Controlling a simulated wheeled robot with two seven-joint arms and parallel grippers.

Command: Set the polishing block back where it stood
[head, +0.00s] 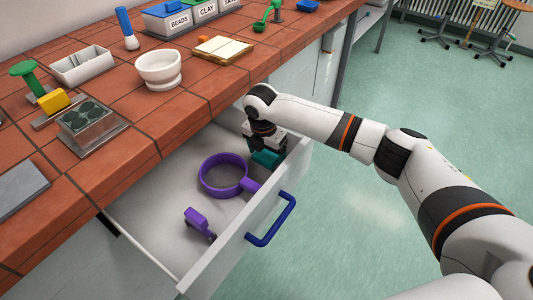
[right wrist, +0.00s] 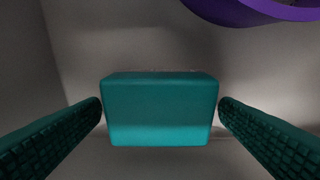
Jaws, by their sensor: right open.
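A teal block (right wrist: 160,110), which looks like the polishing block, lies in the open drawer (head: 160,232). In the right wrist view it sits between the two teal fingers of my right gripper (right wrist: 161,104), with a small gap on each side. My right gripper (head: 266,150) is open and reaches down into the far right end of the drawer in the head view. There the block is hard to tell from the fingers, which share its colour. My left gripper is not in view.
A purple ring with a handle (head: 224,175) and a small purple tool (head: 199,222) lie in the drawer. The drawer front has a blue handle (head: 272,222).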

